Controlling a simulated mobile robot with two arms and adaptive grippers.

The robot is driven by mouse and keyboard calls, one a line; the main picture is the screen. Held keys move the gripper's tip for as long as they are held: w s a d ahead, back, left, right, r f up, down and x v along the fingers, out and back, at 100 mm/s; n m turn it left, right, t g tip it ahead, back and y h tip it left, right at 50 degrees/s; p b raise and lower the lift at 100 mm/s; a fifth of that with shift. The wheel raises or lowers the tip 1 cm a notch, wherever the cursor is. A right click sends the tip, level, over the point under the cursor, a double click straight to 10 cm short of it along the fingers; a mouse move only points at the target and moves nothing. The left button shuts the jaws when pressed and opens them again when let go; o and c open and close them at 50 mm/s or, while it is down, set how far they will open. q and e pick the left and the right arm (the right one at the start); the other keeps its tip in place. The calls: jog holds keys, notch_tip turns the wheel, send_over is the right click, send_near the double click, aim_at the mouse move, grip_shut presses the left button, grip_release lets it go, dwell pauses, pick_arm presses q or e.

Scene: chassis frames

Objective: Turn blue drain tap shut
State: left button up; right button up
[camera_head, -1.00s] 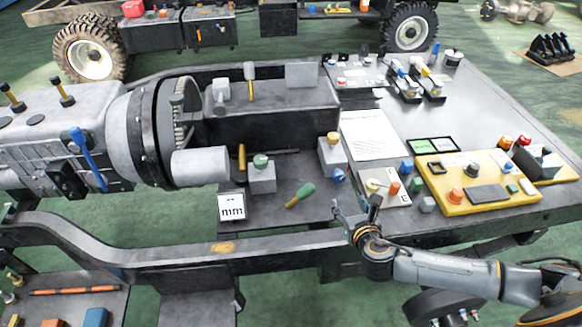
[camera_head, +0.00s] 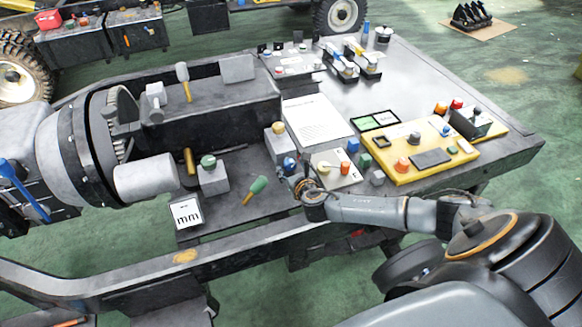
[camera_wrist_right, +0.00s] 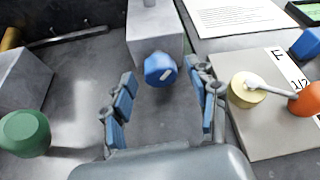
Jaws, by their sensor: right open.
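The blue drain tap (camera_head: 289,165) is a round blue knob with a pale mark, on the front of a grey block (camera_head: 275,145) on the chassis bench. In the right wrist view the blue tap (camera_wrist_right: 160,69) sits ahead, roughly centred between my fingertips and apart from them. My right gripper (camera_head: 302,186) is just in front of the tap in the head view. Its two blue-padded fingers are spread and empty in the right wrist view (camera_wrist_right: 165,98). My left gripper is not in view.
A green knob (camera_wrist_right: 25,132) is at left in the wrist view. A panel (camera_wrist_right: 255,120) with a cream switch and an orange knob is close to the right finger. A yellow control box (camera_head: 425,155) and a white paper sheet (camera_head: 315,120) lie further right and back.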

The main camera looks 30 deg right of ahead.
jog(key=shift+w+d+f, duration=0.2)
jog(key=shift+w+f, duration=0.05)
jog(key=shift+w, duration=0.35)
jog(key=c, duration=1.2)
jog(key=shift+o, duration=0.2)
